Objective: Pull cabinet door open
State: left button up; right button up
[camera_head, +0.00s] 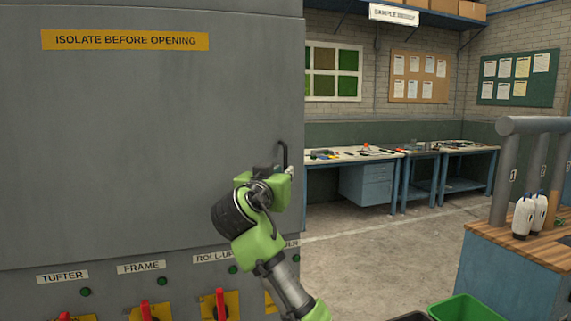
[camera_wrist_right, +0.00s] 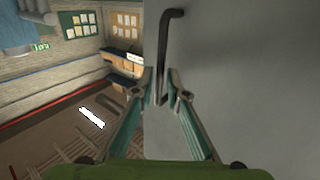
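The grey cabinet door (camera_head: 150,150) fills the left of the head view and looks closed, with a yellow sign near its top. Its dark bar handle (camera_head: 284,154) stands out near the door's right edge. My right gripper (camera_head: 285,174) is at the handle's lower part, partly hidden by its own wrist. In the right wrist view the bent handle (camera_wrist_right: 167,40) runs down between the two fingertips (camera_wrist_right: 161,85), one on each side. I cannot tell whether the fingers press on it. My left gripper is not in view.
A lower panel with red-and-yellow switches (camera_head: 148,312) lies below the door. Open concrete floor (camera_head: 370,245) is right of the cabinet. A workbench (camera_head: 350,158) stands at the back wall. A wooden-topped blue stand (camera_head: 505,285) and green bin (camera_head: 465,309) are at the right.

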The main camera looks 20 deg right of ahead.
jog(key=shift+p+x, duration=0.4)
jog(key=shift+x, duration=1.25)
grip_shut()
